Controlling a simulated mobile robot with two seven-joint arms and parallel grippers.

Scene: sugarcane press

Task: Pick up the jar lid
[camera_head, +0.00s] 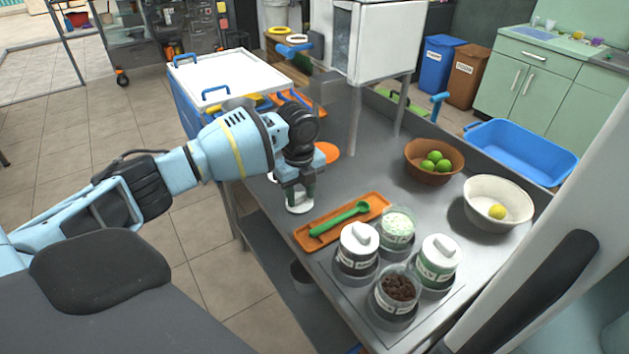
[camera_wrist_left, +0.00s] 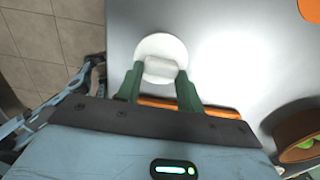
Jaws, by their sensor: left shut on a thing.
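A round white jar lid (camera_head: 299,205) with a raised grip is at the left edge of the metal table, just left of the orange tray. My left gripper (camera_head: 300,191) points down and is shut on the lid's grip. In the left wrist view the green fingers (camera_wrist_left: 160,85) close on both sides of the grip of the lid (camera_wrist_left: 162,46). I cannot tell whether the lid touches the table. An open jar with pale green-white contents (camera_head: 397,229) and an open jar with brown contents (camera_head: 398,288) stand on the table. My right gripper is not in view.
Two lidded jars (camera_head: 357,250) (camera_head: 437,261) stand beside the open ones. A green spoon (camera_head: 340,219) lies on the orange tray (camera_head: 309,238). A brown bowl of limes (camera_head: 415,160) and a white bowl (camera_head: 483,219) stand farther right. The table's middle is clear.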

